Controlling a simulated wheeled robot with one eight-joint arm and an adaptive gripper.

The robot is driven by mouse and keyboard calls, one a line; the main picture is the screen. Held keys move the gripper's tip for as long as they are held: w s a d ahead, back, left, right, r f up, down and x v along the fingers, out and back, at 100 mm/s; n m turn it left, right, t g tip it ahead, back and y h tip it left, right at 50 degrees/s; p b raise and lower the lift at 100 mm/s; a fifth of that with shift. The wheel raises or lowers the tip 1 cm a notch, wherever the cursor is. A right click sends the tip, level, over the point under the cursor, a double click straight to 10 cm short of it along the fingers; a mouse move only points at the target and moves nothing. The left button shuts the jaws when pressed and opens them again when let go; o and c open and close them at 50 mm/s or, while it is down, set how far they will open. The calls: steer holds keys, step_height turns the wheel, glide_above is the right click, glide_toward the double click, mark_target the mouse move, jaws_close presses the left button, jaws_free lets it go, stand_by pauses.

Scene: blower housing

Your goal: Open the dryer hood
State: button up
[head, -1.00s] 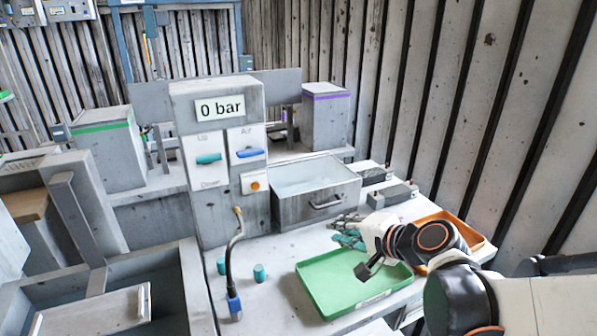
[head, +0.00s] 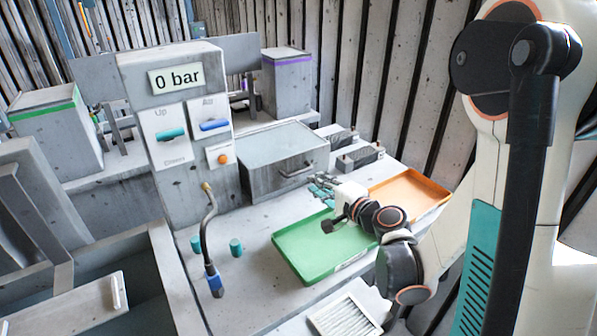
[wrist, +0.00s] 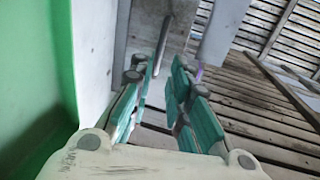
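A grey box-shaped hood (head: 265,178) with a pale top panel and a front handle (head: 297,169) stands on the bench, right of the control panel. It looks closed. I take it to be the dryer hood. My gripper (head: 322,187) is in front of the hood's right front corner, near the back edge of the green tray. It is apart from the handle. In the wrist view my gripper (wrist: 163,85) shows two teal-padded fingers spread apart with nothing between them.
The control panel (head: 178,200) reads 0 bar and has a teal lever (head: 171,135), a blue lever (head: 213,125) and an orange button (head: 223,158). A green tray (head: 310,270) and an orange tray (head: 405,190) lie below my arm. A hose with a blue end (head: 214,281) stands in front.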

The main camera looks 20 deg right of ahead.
mark_target(301, 173)
steer(key=b+x, duration=0.2)
steer(key=x, duration=0.8)
steer(key=shift+w, duration=0.15)
jaws_close()
